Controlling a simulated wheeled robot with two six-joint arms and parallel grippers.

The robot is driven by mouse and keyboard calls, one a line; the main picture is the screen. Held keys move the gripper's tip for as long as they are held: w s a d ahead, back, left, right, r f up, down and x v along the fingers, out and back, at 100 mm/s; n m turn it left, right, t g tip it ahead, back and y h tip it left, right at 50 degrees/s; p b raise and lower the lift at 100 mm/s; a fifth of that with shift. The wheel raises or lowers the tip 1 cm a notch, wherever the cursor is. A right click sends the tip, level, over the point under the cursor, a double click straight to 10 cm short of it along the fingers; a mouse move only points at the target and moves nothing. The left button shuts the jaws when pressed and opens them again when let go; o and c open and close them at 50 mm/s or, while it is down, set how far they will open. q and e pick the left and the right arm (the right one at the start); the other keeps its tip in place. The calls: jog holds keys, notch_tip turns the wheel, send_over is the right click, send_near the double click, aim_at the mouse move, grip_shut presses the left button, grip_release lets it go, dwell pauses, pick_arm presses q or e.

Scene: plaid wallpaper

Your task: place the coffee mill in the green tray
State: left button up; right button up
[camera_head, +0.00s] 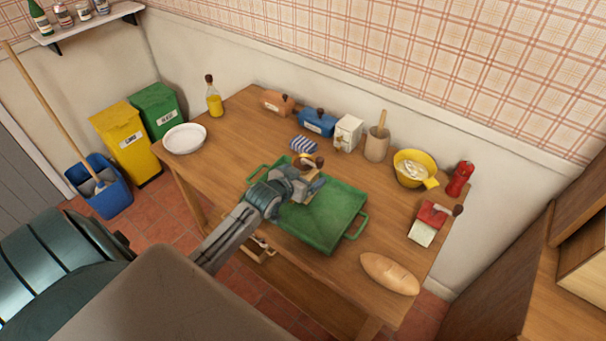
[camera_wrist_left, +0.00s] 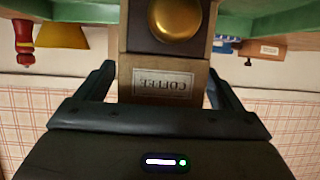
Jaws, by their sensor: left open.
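The coffee mill (camera_head: 314,186) is a small wooden box with a brass dome and a dark-knobbed crank, partly hidden by my left gripper in the head view. In the left wrist view, which is upside down, the mill (camera_wrist_left: 160,70) shows a COFFEE label and a brass knob between the fingers. My left gripper (camera_head: 298,184) is open around it. The green tray (camera_head: 325,218) lies on the table, and the mill is over its far part. The tray (camera_wrist_left: 80,10) also shows behind the mill; whether the mill rests on its floor is hard to tell. My right gripper is out of view.
Behind the tray stand a striped item (camera_head: 303,145), a blue box (camera_head: 317,122), a white box (camera_head: 348,132) and a mortar (camera_head: 377,145). A yellow bowl (camera_head: 414,170) and bread (camera_head: 390,273) are at right. The table's left part is mostly clear beside the plate (camera_head: 185,138).

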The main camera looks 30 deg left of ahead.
pick_arm(q)
jog(key=shift+r, duration=0.2)
jog(key=shift+s, duration=0.35)
jog(key=b+v, duration=0.1)
jog(key=v, duration=1)
jog(key=shift+s+r, duration=0.1)
jog(key=shift+s, duration=0.05)
